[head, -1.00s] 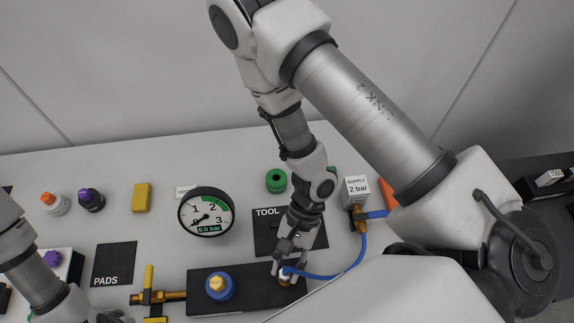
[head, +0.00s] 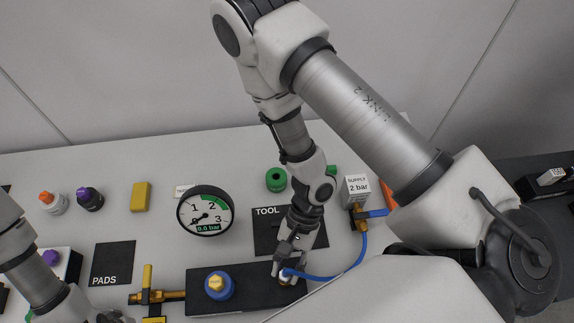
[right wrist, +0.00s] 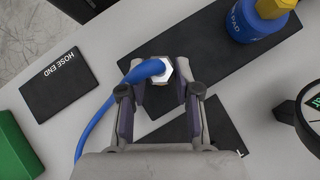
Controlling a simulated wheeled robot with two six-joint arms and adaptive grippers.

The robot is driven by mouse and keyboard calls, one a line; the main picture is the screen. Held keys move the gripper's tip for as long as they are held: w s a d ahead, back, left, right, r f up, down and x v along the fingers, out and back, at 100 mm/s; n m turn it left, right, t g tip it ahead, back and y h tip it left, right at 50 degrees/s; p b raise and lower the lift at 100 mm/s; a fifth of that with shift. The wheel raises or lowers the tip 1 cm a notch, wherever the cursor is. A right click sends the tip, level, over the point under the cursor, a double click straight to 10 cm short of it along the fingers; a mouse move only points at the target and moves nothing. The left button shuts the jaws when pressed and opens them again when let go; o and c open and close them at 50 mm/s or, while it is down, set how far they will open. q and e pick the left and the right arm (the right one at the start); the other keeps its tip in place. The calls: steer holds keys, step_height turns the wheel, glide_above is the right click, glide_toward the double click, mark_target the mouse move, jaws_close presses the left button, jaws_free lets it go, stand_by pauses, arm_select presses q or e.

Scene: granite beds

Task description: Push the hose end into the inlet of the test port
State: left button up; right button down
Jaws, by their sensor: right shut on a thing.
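The blue hose (head: 320,277) runs from the supply to my right gripper (head: 287,273). In the right wrist view my right gripper (right wrist: 160,88) is shut on the hose end (right wrist: 163,70), a silver hex fitting on the blue hose. The fitting is over the right end of a black base plate (head: 250,275), with a little brass showing under the fingers. The inlet is hidden beneath the fitting and fingers, so I cannot tell how deep the end sits. My left gripper (head: 110,317) is cut off at the bottom edge; its fingers cannot be made out.
A blue pad with a yellow top (head: 219,286) stands on the plate, left of my right gripper. A brass valve with a yellow handle (head: 148,280) is at its left end. The round gauge (head: 206,210) reads 0.0 bar. The supply box (head: 356,187) says 2 bar.

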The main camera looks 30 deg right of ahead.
arm_select(q)
steer(key=shift+f, duration=0.1)
arm_select(e)
steer(key=shift+f, duration=0.2)
steer(key=c, duration=0.7)
jaws_free()
steer(key=shift+c, duration=0.2)
arm_select(q)
step_height(320, 180, up, 3)
steer(key=p, duration=0.2)
steer(key=shift+f+p, duration=0.15)
steer(key=shift+p, duration=0.2)
arm_select(e)
steer(key=shift+v, duration=1.2)
arm_select(q)
steer(key=shift+r, duration=0.2)
arm_select(e)
steer(key=shift+w+d+r, duration=0.1)
steer(key=shift+w+r, duration=0.05)
steer(key=shift+r, duration=0.15)
arm_select(q)
steer(key=shift+f, duration=0.2)
arm_select(e)
steer(key=shift+v, duration=0.95)
